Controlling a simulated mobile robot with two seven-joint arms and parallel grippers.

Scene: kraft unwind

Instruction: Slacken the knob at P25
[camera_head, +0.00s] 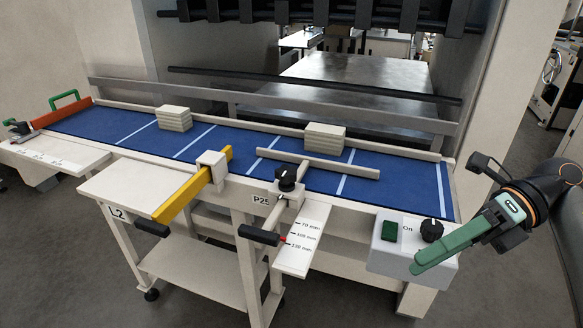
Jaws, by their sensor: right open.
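The black knob (287,177) at P25 stands upright on a pale clamp block at the front edge of the blue table, beside the P25 label (262,199). A pale crossbar (330,167) lies just behind it over the blue surface. My right gripper (418,266) comes in from the right with green fingers. It is open and empty, in front of the control box and well to the right of the P25 knob. The fingers overlap in this view, so the gap between them is hard to see. My left gripper is not in view.
The control box (390,258) carries a green switch and another black knob (431,230). A scale plate (305,240) and a black handle (258,235) jut out below P25. A yellow bar (190,187) is to the left. Pale stacked blocks (174,118) sit on the blue bed (100,125).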

